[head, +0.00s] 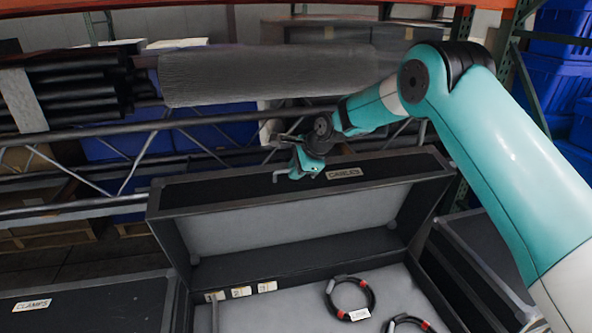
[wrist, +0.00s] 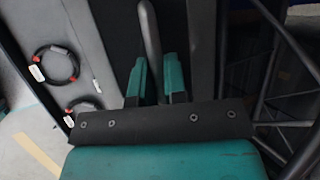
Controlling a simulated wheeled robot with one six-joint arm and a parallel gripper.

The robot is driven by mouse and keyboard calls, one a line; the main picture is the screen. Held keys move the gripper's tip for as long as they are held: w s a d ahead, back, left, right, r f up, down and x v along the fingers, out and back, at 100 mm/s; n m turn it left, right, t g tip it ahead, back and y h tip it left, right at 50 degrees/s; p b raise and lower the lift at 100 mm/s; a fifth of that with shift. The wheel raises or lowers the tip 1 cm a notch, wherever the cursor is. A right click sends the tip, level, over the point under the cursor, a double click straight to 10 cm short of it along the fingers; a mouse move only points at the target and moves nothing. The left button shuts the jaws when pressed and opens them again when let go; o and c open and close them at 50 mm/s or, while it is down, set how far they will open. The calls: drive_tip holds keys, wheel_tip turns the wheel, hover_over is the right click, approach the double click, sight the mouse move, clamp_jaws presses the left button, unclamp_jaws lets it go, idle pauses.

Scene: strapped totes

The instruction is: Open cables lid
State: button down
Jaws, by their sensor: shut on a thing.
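The cables case lid (head: 290,226) stands raised and tilted back, its grey lining facing me in the head view. A "CABLES" label (head: 344,173) is on its upper edge. My gripper (head: 294,170) is at that upper edge, left of the label. In the wrist view my gripper (wrist: 157,80) has its two green fingers on either side of a grey handle bar (wrist: 151,40), shut on it. The open case holds coiled black cables with red bands (head: 350,298). They also show in the wrist view (wrist: 56,66).
A closed case labelled "CLAMPS" (head: 90,303) stands at the left, and another dark case (head: 482,250) at the right. Behind the lid are a rack beam (head: 100,190), blue bins (head: 215,127) and black pipes (head: 75,85).

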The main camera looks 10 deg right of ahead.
drive_tip(key=shift+d+f, duration=0.1)
drive_tip(key=shift+f, duration=0.05)
drive_tip(key=c, duration=1.2)
unclamp_jaws()
drive_tip(key=shift+s, duration=0.1)
drive_tip(key=b+v, duration=0.1)
drive_tip(key=v, duration=1.1)
